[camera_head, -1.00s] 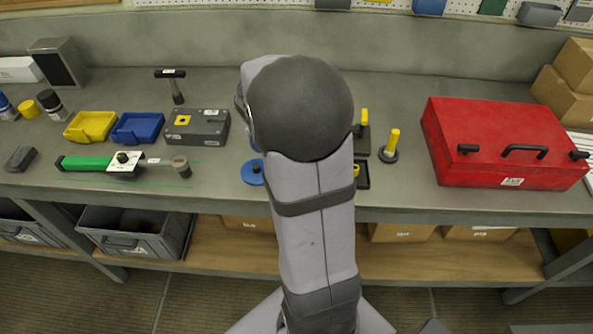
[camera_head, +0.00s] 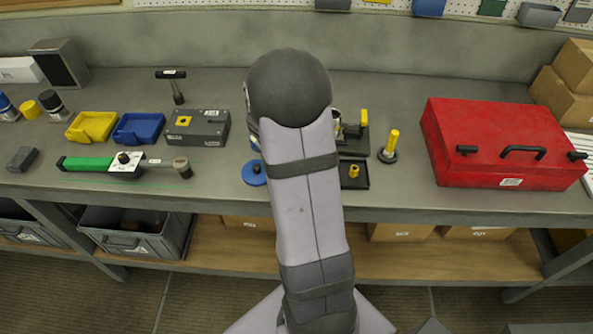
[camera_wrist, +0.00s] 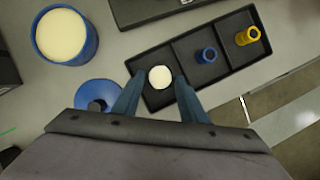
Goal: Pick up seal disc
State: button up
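A small pale cream disc (camera_wrist: 160,77), which looks like the seal disc, lies in the left compartment of a dark three-part tray (camera_wrist: 197,90). My gripper (camera_wrist: 160,93) is open, with one blue-grey finger on each side of the disc in the wrist view. I see no contact, and the height gap cannot be told. The tray's other compartments hold a blue ring-like part (camera_wrist: 207,55) and a yellow one (camera_wrist: 247,36). In the head view the tray (camera_head: 364,183) shows only in part. My arm hides the disc and my gripper there.
A blue cup with cream contents (camera_wrist: 65,37) and a blue disc with a dark knob (camera_wrist: 98,95) stand left of the tray. A yellow-handled tool (camera_head: 391,147) and a red case (camera_head: 503,145) stand to the right. The bench's front edge is close to the tray.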

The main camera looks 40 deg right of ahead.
jog(key=shift+d+f, duration=0.1)
jog(key=shift+f, duration=0.1)
jog(key=shift+s, duration=0.1)
grip_shut()
jog(key=shift+r, duration=0.1)
